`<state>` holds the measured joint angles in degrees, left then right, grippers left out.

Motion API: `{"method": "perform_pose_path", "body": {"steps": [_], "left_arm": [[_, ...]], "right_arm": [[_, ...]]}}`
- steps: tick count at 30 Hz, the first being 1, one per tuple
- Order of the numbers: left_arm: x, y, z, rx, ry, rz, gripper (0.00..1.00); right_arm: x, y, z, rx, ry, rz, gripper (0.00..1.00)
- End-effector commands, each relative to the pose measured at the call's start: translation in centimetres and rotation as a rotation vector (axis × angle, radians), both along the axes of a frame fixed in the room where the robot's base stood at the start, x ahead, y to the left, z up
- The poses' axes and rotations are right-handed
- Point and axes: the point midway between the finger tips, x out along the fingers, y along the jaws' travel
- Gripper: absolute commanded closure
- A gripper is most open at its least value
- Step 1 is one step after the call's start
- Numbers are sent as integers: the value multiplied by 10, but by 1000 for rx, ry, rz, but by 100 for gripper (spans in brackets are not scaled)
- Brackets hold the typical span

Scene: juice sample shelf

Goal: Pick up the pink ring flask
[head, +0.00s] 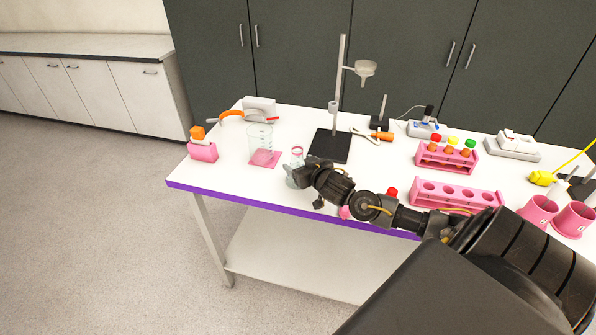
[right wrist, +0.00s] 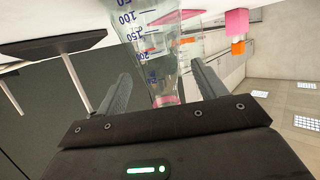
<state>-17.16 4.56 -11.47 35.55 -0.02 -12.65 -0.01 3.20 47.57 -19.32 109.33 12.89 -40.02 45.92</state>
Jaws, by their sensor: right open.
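The pink ring flask (head: 297,155) is a clear flask with a pink ring at its neck, standing near the table's front edge left of centre. In the right wrist view the flask (right wrist: 150,35) appears upside down with blue volume marks, its neck and pink ring between the fingers. My right gripper (head: 298,172) is at the flask and hides part of its body in the head view. In the right wrist view the gripper (right wrist: 161,75) is open, one finger on each side of the neck, with gaps visible. My left gripper is not in view.
A stand with a dark base (head: 329,147) is behind right. Pink tube racks (head: 457,194) lie to the right. The front left tabletop is clear.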

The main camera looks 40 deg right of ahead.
Motion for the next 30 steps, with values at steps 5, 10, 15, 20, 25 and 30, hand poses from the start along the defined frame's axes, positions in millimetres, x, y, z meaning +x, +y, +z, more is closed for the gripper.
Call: {"method": "perform_pose_path", "body": {"steps": [5,10,15,20,25,30], "left_arm": [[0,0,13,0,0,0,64],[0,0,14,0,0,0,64],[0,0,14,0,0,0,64],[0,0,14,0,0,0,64],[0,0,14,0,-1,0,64],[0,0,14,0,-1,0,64]], "right_arm": [[25,-6,-4,0,-1,-2,30],[36,-8,-9,0,-1,-1,30],[36,-8,-10,1,0,0,30],[36,-8,-10,1,0,0,44],[36,-8,-10,0,0,0,67],[36,-8,-9,1,-2,0,87]]}}
